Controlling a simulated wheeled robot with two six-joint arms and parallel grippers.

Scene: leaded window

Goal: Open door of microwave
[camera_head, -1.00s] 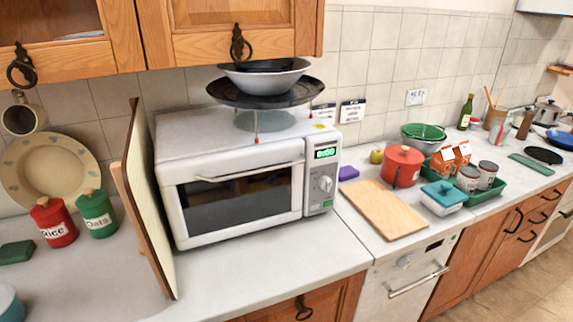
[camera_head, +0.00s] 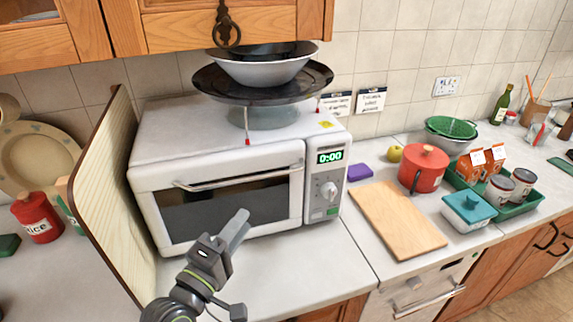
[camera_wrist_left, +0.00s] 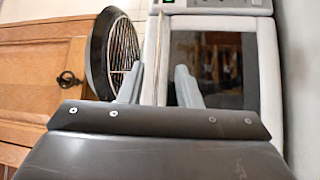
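The white microwave (camera_head: 165,135) stands on the counter, its door (camera_head: 270,205) shut. A silver bar handle (camera_head: 240,178) runs along the top of the door. My left gripper (camera_head: 240,224) is in front of the door's lower part, below the handle in the picture. In the left wrist view the door's dark window (camera_wrist_left: 220,60) is at the right. The two fingers (camera_wrist_left: 158,87) stand apart there, and the handle (camera_wrist_left: 161,55) shows as a thin bar beyond the gap between them. No contact with the handle is visible. My right gripper is in neither view.
A dark round pan (camera_head: 215,88) and a bowl (camera_head: 260,70) sit on top of the microwave. A tall board (camera_head: 115,200) leans close to its left side. A cutting board (camera_head: 398,220) lies to the right. The counter in front is clear.

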